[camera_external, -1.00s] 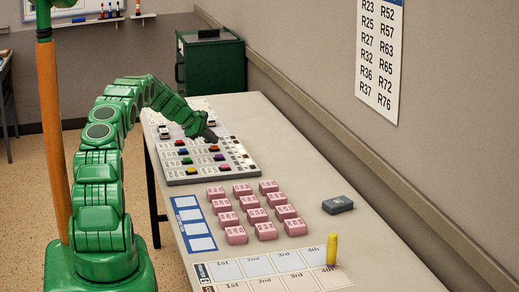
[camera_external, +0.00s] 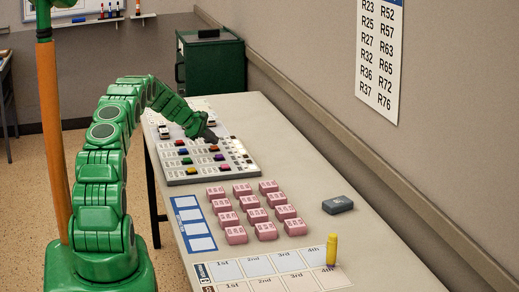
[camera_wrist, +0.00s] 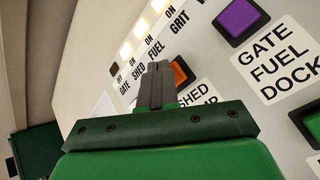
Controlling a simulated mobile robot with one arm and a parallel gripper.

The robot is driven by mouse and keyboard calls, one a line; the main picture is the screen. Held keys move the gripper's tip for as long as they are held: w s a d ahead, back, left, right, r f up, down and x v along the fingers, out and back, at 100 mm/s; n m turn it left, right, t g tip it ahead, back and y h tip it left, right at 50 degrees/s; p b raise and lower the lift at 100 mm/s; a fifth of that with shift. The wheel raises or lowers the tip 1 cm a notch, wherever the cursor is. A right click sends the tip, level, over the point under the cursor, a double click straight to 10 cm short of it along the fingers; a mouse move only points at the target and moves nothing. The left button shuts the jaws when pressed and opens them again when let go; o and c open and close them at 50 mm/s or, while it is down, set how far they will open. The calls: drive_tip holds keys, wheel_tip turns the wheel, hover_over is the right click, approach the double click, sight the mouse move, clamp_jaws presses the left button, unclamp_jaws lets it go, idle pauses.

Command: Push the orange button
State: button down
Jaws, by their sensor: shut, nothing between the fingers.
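The orange button (camera_wrist: 180,73) shows in the wrist view in a dark square frame, partly hidden behind my gripper's fingers. The label below it is also partly covered. My gripper (camera_wrist: 158,66) is shut and empty, its fingertips overlapping the left side of the button. I cannot tell whether they touch it. In the camera_external view my gripper (camera_external: 212,138) is over the far part of the button panel (camera_external: 192,179), which lies on the table. The orange button cannot be picked out there for sure.
A purple button (camera_wrist: 242,19) sits right of the orange one, labelled GATE FUEL DOCK. Lit indicators (camera_wrist: 139,27) line the panel's upper left. Pink blocks (camera_external: 254,215), a dark grey block (camera_external: 338,204) and a yellow cylinder (camera_external: 331,249) stand on the near table.

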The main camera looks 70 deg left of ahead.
sight(215, 147)
drive_tip(key=shift+r, duration=0.15)
drive_tip(key=shift+r, duration=2.95)
drive_tip(key=c, duration=1.8)
unclamp_jaws()
drive_tip(key=shift+c, duration=0.2)
